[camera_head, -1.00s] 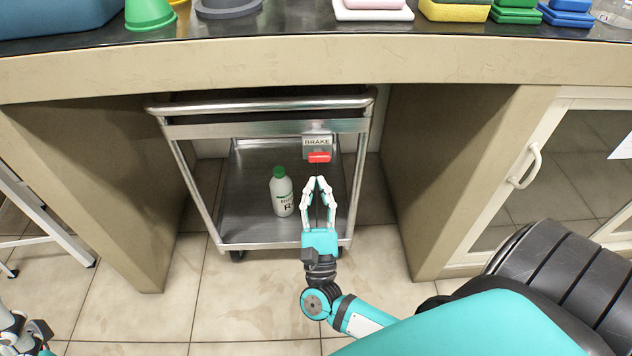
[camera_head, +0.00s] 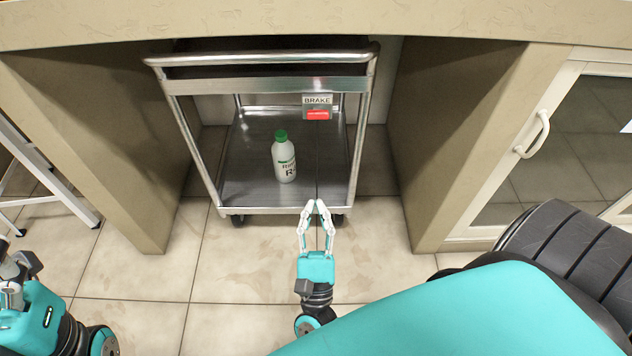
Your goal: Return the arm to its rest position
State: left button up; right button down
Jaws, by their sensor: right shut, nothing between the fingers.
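My right gripper (camera_head: 316,204) is shut and empty, its fingertips together and pointing up the picture. It is in front of the metal cart (camera_head: 262,211), apart from the red brake lever (camera_head: 317,115) under the BRAKE label. My right arm runs from it to the lower right, partly hidden behind a teal part of my own body. My left arm shows at the lower left edge. My left gripper is only partly in view (camera_head: 12,290), and its fingers cannot be made out clearly.
The cart stands in the bay under the bench (camera_head: 300,22). A white bottle with a green cap (camera_head: 284,160) stands on its lower shelf. Bench supports flank the bay. A white-framed cabinet with a handle (camera_head: 533,135) is on the right. The tiled floor (camera_head: 230,265) in front is clear.

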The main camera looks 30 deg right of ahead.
jog(key=shift+s+a+f, duration=0.1)
jog(key=shift+s+a, duration=0.15)
jog(key=shift+s, duration=0.2)
